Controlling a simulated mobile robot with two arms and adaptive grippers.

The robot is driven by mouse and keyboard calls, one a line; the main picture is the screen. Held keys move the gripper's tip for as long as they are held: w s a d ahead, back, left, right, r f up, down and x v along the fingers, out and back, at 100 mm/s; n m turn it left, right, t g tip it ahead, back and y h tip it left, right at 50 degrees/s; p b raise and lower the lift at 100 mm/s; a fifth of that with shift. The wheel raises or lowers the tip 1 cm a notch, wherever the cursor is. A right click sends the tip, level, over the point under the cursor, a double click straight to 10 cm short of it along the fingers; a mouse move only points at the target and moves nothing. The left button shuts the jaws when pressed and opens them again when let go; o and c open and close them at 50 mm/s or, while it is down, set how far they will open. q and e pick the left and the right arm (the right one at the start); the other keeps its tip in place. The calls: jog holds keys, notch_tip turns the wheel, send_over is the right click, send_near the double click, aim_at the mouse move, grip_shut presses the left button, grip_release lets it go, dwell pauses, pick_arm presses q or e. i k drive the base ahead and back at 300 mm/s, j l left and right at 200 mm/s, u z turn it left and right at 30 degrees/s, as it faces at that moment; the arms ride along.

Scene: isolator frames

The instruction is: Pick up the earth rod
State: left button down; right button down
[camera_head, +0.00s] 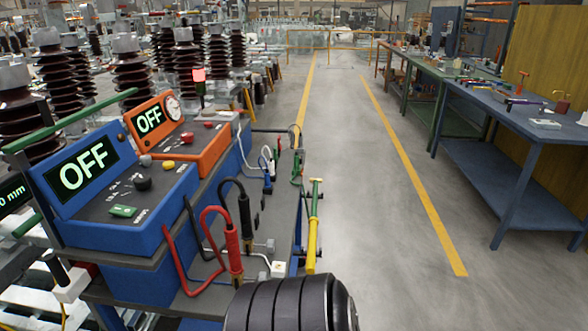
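The likely earth rod (313,226) is a thin rod, green in its upper part and yellow in its thicker lower part. It stands roughly upright in the picture along the right side of the test bench (265,205). It seems to rest in small dark holders there, but the contact is too small to tell. Neither of my grippers is in view.
A blue OFF unit (125,205) and an orange OFF unit (183,135) stand on the bench. Red (233,250) and black (245,215) cabled probes stand nearby. The grey floor (385,235) right of the rod is clear, up to a blue worktable (490,178).

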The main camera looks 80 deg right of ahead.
aim_at(314, 222)
jog(key=z, duration=2.9)
jog(key=u, duration=0.4)
jog(key=i+l+u, duration=0.2)
jog(key=l+u, duration=0.15)
jog(key=i+l+u, duration=0.1)
jog(key=l+u, duration=0.3)
jog(key=i+l+u, duration=0.1)
jog(key=l+u, duration=0.25)
jog(key=l, duration=0.2)
